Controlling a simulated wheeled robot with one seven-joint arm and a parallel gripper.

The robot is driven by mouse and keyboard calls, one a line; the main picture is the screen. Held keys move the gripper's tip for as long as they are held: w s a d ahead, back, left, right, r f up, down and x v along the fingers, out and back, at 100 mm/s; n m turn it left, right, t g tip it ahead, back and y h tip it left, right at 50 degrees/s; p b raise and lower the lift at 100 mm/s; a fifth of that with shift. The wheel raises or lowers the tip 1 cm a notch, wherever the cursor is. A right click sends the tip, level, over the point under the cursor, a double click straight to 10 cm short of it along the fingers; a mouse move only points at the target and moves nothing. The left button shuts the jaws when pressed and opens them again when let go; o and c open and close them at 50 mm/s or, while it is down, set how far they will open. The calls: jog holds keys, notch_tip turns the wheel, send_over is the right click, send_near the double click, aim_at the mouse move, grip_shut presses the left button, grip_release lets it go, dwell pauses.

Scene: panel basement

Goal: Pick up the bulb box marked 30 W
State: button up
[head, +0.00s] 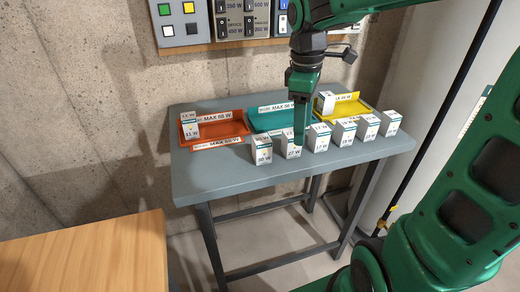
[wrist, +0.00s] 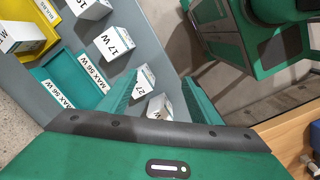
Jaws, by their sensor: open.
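The bulb box that appears marked 30 W (head: 261,150) is a small white box at the left end of a row on the grey table. My gripper (head: 301,128) points down over the row, nearer the 27 W box (head: 290,146) than the 30 W box. In the wrist view my open gripper (wrist: 160,92) has the 27 W box (wrist: 146,77) partly between its fingers. Another white box (wrist: 160,108), likely the 30 W one, shows lower there, its label mostly hidden. Nothing is held.
More white boxes, including a 17 W box (head: 317,137), continue to the right. Behind stand a red tray (head: 222,131) with a box in it, a teal tray (head: 262,124) and a yellow tray (head: 355,106) with a box. A wooden surface (head: 90,255) is at front left.

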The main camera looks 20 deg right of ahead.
aim_at(262, 139)
jog(key=w+a+n, duration=0.2)
jog(key=a, duration=0.1)
jog(key=w+a+n, duration=0.2)
jog(key=a+n, duration=0.1)
jog(key=w+a+r+n, duration=0.1)
jog(key=w+a+n, duration=0.1)
jog(key=a, duration=0.1)
jog(key=shift+w+a+r+y, duration=0.1)
jog(key=shift+w+a+y, duration=0.05)
jog(key=shift+a+y, duration=0.2)
jog(key=shift+a+f+n, duration=0.15)
jog(key=shift+f+n, duration=0.05)
jog(key=shift+n, duration=0.1)
notch_tip(262, 139, down, 5)
jog(key=f, duration=0.3)
jog(key=d+f, duration=0.1)
jog(key=shift+s+d+f, duration=0.1)
jog(key=shift+s+f, duration=0.15)
jog(key=shift+s, duration=0.05)
jog(key=shift+f, duration=0.45)
jog(key=c, duration=1.1)
